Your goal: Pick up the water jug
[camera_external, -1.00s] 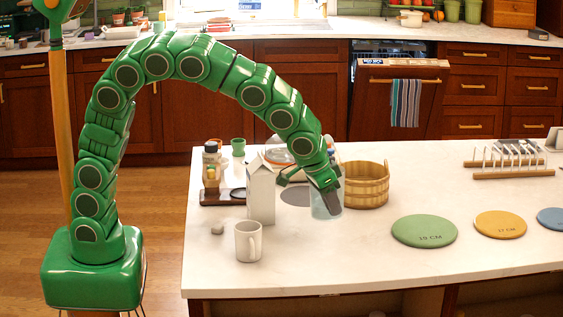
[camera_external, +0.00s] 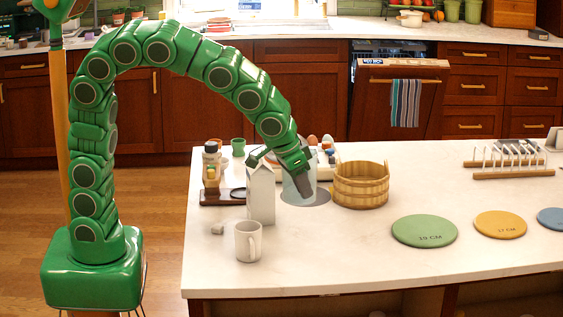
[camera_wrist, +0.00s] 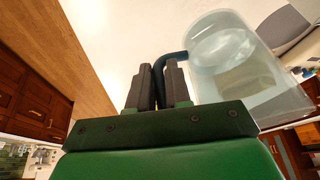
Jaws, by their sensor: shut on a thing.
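The water jug (camera_external: 288,188) is a clear, pale tumbler-shaped vessel. In the external view it is partly hidden behind my gripper (camera_external: 300,180), over the grey round mat (camera_external: 320,198). I cannot tell whether its base touches the mat. In the wrist view the jug (camera_wrist: 245,70) is at the right of my gripper (camera_wrist: 159,82), looking tilted, and its dark curved handle (camera_wrist: 167,60) runs between the two dark fingers. The fingers are shut on the handle.
A white carton (camera_external: 261,195) stands close to the left of the jug, and a wooden tub (camera_external: 361,187) close to the right. A white mug (camera_external: 248,242) is in front. Coloured discs (camera_external: 424,231) lie farther right. The front middle of the counter is clear.

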